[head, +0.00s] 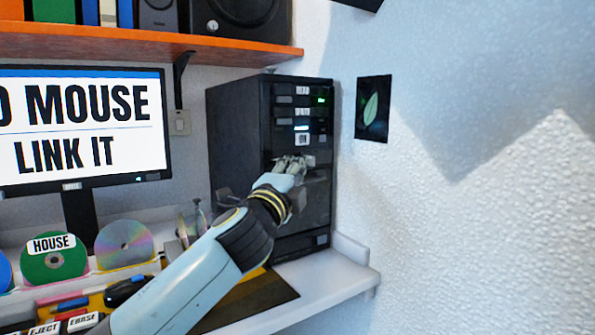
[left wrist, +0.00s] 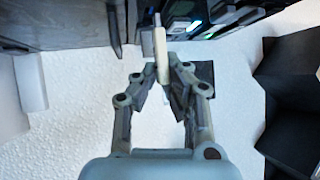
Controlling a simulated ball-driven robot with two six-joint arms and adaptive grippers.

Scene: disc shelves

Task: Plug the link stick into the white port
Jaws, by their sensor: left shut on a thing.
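My left gripper (head: 292,166) is in front of the black computer tower (head: 238,140), at the middle of its front face. In the left wrist view, my left gripper (left wrist: 163,78) is shut on a slim cream stick (left wrist: 161,50), which I take to be the link stick. The stick points away from the gripper toward the tower's front. I cannot tell whether its tip touches the tower. I cannot make out the white port; my gripper covers part of the tower's front. My right gripper is not in view.
A monitor (head: 85,125) reading "MOUSE" and "LINK IT" stands left of the tower. Discs, one labelled HOUSE (head: 54,256), stand on the desk (head: 325,278). An orange shelf (head: 150,45) is above. A white wall with a leaf card (head: 373,110) is close on the right.

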